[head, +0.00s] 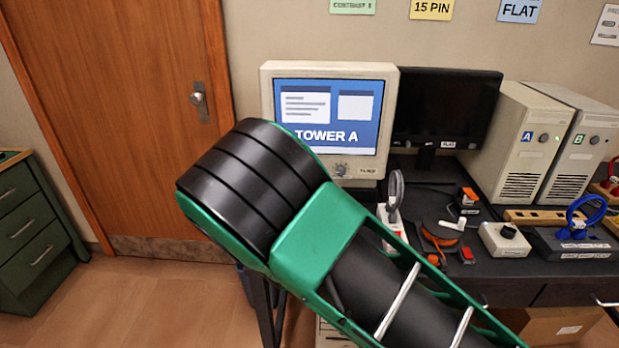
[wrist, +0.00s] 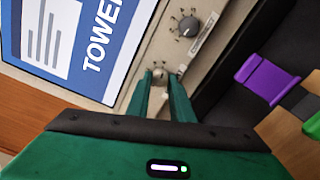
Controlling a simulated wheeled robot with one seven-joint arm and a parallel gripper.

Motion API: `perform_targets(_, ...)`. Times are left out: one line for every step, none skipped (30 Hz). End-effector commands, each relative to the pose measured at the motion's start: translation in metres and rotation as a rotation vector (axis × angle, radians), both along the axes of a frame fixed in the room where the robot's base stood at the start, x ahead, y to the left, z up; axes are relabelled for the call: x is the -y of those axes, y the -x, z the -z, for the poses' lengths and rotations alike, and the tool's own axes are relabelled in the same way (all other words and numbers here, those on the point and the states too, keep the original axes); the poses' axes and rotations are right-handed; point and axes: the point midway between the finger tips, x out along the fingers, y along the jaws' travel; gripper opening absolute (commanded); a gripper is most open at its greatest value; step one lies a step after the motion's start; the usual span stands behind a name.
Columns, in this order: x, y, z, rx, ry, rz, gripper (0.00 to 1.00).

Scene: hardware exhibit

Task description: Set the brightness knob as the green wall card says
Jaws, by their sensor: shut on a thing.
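A beige monitor (head: 391,100) shows "TOWER A" on its blue screen (head: 326,112). Its lower bezel carries a dial knob (head: 341,170), free of my gripper, also in the wrist view (wrist: 188,26) with marks around it. In the wrist view my gripper (wrist: 160,76) is shut on a second small knob (wrist: 159,72), to the left of the free knob on the monitor. The held knob's pointer and label are hidden or too small to read. My arm hides the gripper in the head view. The green wall card (head: 352,5) is cut off at the top; its visible line starts "CONTRAST".
A black monitor (head: 447,108) stands close on the right, with towers A (head: 513,140) and B (head: 588,150) beyond. A magnifier (head: 396,190), a white box (head: 504,240) and small parts crowd the desk. A purple piece (wrist: 272,75) is near my gripper's right. Open floor lies left.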

Motion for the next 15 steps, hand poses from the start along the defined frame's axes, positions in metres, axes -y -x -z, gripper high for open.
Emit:
perform_targets(0.0025, 0.0008, 0.0038, -0.008, 0.002, 0.005, 0.00)
perform_targets(0.0025, 0.0008, 0.0038, -0.008, 0.002, 0.005, 0.00)
perform_targets(0.0027, 0.0008, 0.0038, -0.008, 0.002, 0.005, 0.00)
perform_targets(0.0027, 0.0008, 0.0039, -0.009, 0.002, 0.005, 0.00)
perform_targets(0.0027, 0.0008, 0.0039, -0.009, 0.002, 0.005, 0.23)
perform_targets(0.0028, 0.0008, 0.0038, -0.008, 0.003, 0.006, 0.32)
perform_targets(0.0026, 0.0007, 0.0035, -0.008, 0.003, 0.006, 0.39)
perform_targets(0.0024, 0.0006, 0.0032, -0.007, 0.002, 0.005, 0.39)
perform_targets(0.0021, 0.0006, 0.0029, -0.006, 0.002, 0.004, 0.39)
perform_targets(0.0019, 0.0005, 0.0026, -0.006, 0.002, 0.004, 0.39)
perform_targets(0.0019, 0.0005, 0.0024, -0.005, 0.002, 0.004, 0.39)
perform_targets(0.0017, 0.0004, 0.0022, -0.004, 0.002, 0.004, 0.39)
perform_targets(0.0015, 0.0003, 0.0020, -0.004, 0.002, 0.004, 0.39)
perform_targets(0.0014, 0.0003, 0.0019, -0.004, 0.002, 0.003, 0.39)
perform_targets(0.0012, 0.0004, 0.0017, -0.004, 0.002, 0.002, 0.39)
